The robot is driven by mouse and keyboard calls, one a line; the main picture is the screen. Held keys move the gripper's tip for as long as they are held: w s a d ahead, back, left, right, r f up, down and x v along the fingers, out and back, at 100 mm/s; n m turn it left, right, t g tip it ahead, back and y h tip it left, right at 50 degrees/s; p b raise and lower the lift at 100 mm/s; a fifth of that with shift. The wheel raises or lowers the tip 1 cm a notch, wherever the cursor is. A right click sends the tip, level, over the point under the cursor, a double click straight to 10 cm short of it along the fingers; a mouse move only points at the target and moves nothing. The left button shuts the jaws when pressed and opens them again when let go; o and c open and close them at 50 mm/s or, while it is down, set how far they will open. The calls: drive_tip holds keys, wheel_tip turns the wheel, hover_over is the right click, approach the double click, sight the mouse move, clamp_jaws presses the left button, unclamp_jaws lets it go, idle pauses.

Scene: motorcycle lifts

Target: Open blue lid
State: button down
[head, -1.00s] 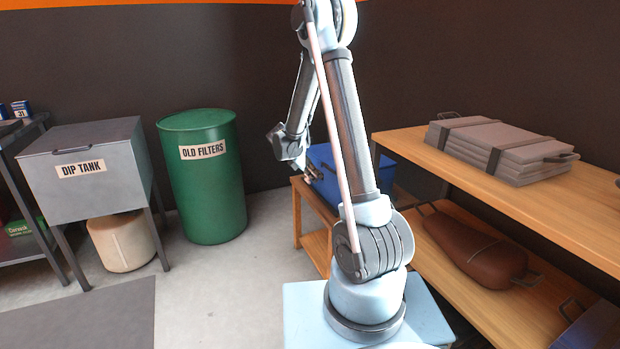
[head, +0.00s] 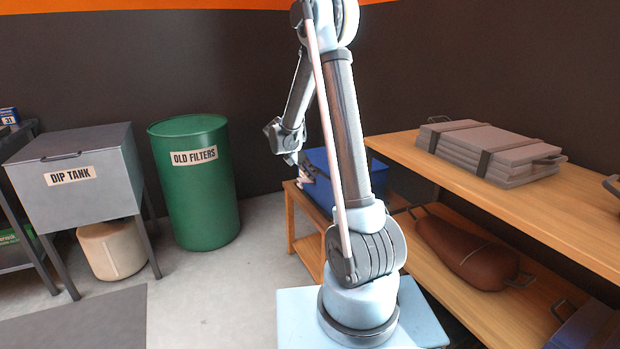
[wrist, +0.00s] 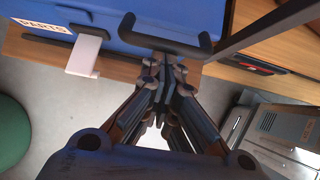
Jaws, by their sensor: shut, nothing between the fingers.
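A blue box (head: 318,163) stands on a low wooden stand in the head view, partly hidden behind my arm. In the wrist view the blue box (wrist: 215,12) fills the top. It has a dark U-shaped handle (wrist: 165,42), a white latch-like tab (wrist: 85,52) and a "PARTS" label (wrist: 45,25). I cannot tell where its lid meets its body. My gripper (wrist: 163,62) is shut and empty, its fingertips close to the handle in the picture. I cannot tell whether they touch it. In the head view my gripper (head: 303,170) is small beside the box's left side.
The wooden stand (head: 303,240) carries the box. A wooden shelf unit (head: 400,150) on the right holds a grey strapped case (head: 490,150) and a brown padded bundle (head: 465,255). A green drum (head: 195,195) and a dip tank (head: 75,180) stand left. Floor between is clear.

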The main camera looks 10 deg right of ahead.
drive_tip(key=w+d+r+g+y, duration=0.1)
drive_tip(key=w+d+r+y, duration=0.3)
drive_tip(key=r, duration=0.7)
drive_tip(key=d+r+g+y, duration=0.1)
drive_tip(key=d+r+y, duration=0.35)
drive_tip(key=r, duration=0.75)
drive_tip(key=w+d+r, duration=0.2)
drive_tip(key=d+r, duration=0.1)
drive_tip(key=d, duration=0.5)
drive_tip(key=w+d+r+h, duration=0.1)
drive_tip(key=w+d+r, duration=0.2)
drive_tip(key=d, duration=0.5)
drive_tip(key=w+d+r, duration=0.2)
drive_tip(key=d+r, duration=0.3)
drive_tip(key=d, duration=0.3)
drive_tip(key=shift+w+d+h, duration=0.15)
drive_tip(key=shift+w+h, duration=0.2)
drive_tip(key=shift+w, duration=0.05)
